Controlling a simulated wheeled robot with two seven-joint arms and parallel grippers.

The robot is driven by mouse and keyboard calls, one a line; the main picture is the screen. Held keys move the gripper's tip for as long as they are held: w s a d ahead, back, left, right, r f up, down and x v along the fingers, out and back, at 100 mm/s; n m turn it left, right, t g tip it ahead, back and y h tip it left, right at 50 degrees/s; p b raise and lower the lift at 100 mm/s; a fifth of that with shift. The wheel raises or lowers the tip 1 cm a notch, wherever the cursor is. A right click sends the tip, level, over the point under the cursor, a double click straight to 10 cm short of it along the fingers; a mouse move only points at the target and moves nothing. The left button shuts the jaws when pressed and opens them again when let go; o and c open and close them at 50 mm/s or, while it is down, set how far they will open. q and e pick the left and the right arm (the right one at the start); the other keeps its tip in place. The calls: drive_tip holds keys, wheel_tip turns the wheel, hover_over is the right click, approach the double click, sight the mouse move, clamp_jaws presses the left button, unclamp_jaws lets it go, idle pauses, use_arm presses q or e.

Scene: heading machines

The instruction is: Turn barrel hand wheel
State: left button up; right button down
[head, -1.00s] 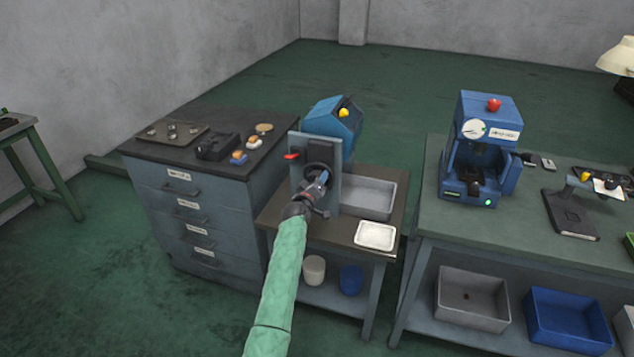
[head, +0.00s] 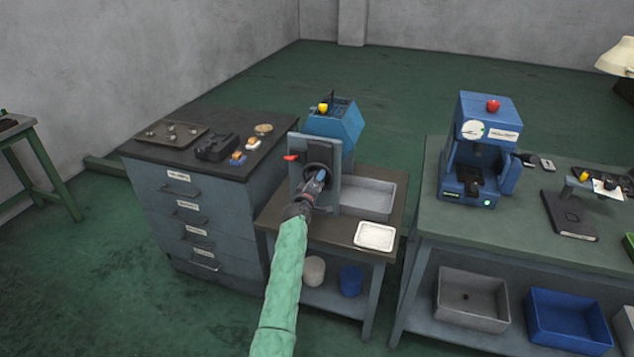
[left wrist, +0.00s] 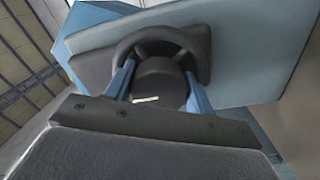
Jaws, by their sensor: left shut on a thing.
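The dark round hand wheel (head: 319,172) sits on the front of the upright grey-blue machine plate (head: 334,205). It fills the middle of the left wrist view (left wrist: 147,38), with its rim, spokes and hub showing. My left gripper (head: 318,185) is at the wheel, and its two blue fingers (left wrist: 160,88) lie on either side of the dark hub, shut on the wheel. The fingertips are partly hidden by the rim. The blue faceted barrel (head: 343,125) stands behind the plate, with its dark top face up and a yellow knob (head: 322,107) near its left. My right gripper is not in view.
A red handle (head: 291,157) sticks out left of the plate. A grey tray (head: 372,190) and a white tray (head: 375,236) share the bench. A drawer cabinet (head: 190,215) stands left, a blue press (head: 478,150) on another bench right.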

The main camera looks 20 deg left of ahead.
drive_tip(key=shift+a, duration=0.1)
use_arm(q)
drive_tip(key=o, duration=1)
drive_tip(key=shift+c, duration=0.2)
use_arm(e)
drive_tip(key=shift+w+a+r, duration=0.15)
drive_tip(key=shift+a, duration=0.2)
use_arm(q)
drive_tip(key=shift+s+f, duration=0.15)
drive_tip(key=shift+s, duration=0.4)
drive_tip(key=s+b, duration=0.2)
drive_tip(key=s, duration=0.4)
drive_tip(key=shift+s+a, duration=0.15)
drive_tip(key=shift+s, duration=0.2)
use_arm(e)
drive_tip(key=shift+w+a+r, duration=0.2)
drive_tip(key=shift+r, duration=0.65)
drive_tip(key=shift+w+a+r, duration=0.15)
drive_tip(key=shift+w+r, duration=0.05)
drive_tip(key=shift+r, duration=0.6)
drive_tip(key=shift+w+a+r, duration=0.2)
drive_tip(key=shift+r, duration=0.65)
